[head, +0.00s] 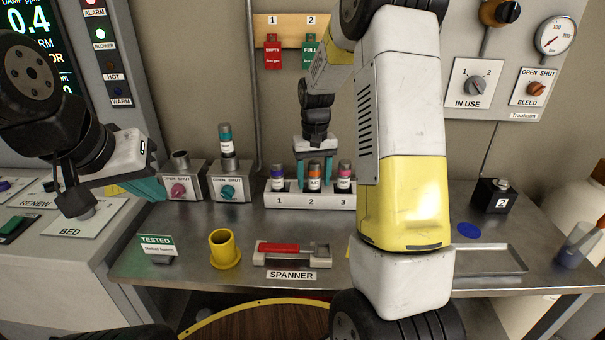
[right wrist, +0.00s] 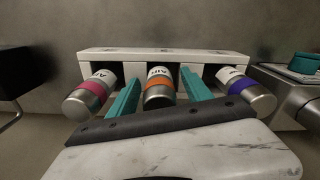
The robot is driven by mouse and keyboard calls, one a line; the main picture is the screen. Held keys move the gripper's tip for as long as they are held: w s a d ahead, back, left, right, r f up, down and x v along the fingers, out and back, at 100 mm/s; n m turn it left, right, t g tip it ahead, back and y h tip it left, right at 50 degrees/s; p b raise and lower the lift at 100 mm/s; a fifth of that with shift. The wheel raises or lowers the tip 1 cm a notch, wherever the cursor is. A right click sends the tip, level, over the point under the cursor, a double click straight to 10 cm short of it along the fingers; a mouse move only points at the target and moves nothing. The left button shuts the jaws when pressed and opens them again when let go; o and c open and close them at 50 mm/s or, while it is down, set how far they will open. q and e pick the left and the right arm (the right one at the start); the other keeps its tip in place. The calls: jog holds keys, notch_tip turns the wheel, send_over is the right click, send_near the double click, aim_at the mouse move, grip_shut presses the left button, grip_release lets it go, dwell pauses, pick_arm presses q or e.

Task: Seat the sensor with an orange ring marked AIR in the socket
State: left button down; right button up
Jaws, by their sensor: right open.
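The sensor with the orange ring (head: 314,179) stands in the middle place, 2, of a white rack (head: 291,200). In the right wrist view its ring (right wrist: 158,88) and an AIR label show. My right gripper (head: 314,172) is open, its teal fingers (right wrist: 160,82) on either side of this sensor. A grey block with a pink knob has an empty socket (head: 181,161) on top. The similar block beside it has a teal-ringed sensor (head: 225,139) standing in its socket. My left gripper (head: 149,188) is at the left, near the pink-knob block; its opening is unclear.
A purple-ringed sensor (head: 278,178) and a pink-ringed sensor (head: 344,178) stand beside the orange one in the rack. A yellow cup (head: 224,250), a spanner holder (head: 292,254) and a TESTED sign (head: 157,246) stand toward the front. A tray (head: 490,260) lies at right.

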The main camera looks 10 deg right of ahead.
grip_shut()
jog(key=shift+r, duration=0.1)
